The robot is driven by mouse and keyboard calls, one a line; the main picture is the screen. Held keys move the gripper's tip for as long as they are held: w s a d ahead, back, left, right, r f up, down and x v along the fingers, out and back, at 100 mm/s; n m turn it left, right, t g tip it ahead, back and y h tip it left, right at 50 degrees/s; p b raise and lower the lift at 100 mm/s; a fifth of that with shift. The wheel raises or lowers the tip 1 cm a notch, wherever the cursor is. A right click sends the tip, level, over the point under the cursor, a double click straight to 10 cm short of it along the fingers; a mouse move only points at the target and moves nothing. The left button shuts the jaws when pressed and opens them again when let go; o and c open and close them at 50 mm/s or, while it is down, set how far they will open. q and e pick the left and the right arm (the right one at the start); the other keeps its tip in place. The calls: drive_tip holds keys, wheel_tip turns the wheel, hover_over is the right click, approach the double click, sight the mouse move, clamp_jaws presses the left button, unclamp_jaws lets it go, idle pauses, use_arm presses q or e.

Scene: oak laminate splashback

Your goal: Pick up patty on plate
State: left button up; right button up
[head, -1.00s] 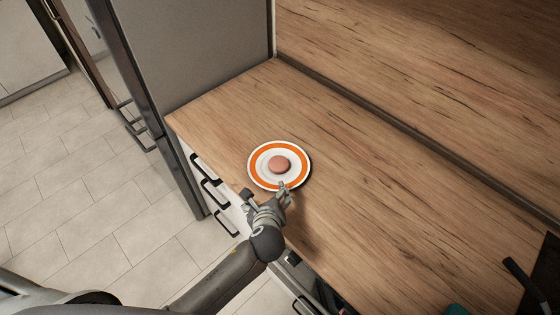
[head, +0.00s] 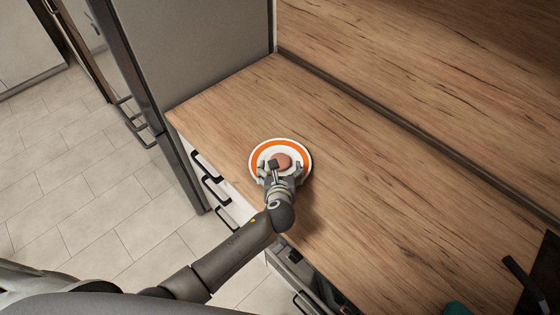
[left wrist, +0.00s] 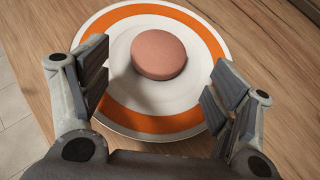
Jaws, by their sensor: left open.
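The patty (head: 282,160) is a round, pinkish-brown disc on a white plate with an orange ring (head: 290,144). The plate lies on the wooden counter. In the left wrist view the patty (left wrist: 158,54) sits near the plate's middle, ahead of my fingers, and the plate (left wrist: 150,124) spreads below and around it. My left gripper (head: 281,168) is over the near side of the plate, open and empty. Its two fingers (left wrist: 158,82) stand wide apart, left and right of the patty, not touching it. My right gripper is not in view.
The wooden counter (head: 390,200) is clear around the plate. A grey tall cabinet (head: 200,50) stands at the left end. Drawers with dark handles (head: 213,195) run below the front edge. A dark item (head: 530,280) and a teal item (head: 456,309) are at lower right.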

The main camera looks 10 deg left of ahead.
sight(280, 162)
use_arm(q)
drive_tip(key=x, duration=0.1)
drive_tip(key=p+x, duration=0.1)
drive_tip(key=x, duration=0.1)
drive_tip(key=shift+w+a+r, duration=0.1)
drive_tip(key=shift+w+r, duration=0.05)
drive_tip(key=shift+w, duration=0.25)
drive_tip(key=shift+w+a+f, duration=0.1)
drive_tip(key=shift+w+f, duration=0.2)
drive_tip(key=shift+w, duration=0.05)
drive_tip(key=shift+s+f, duration=0.1)
drive_tip(key=shift+f, duration=0.05)
drive_tip(key=shift+c, duration=0.4)
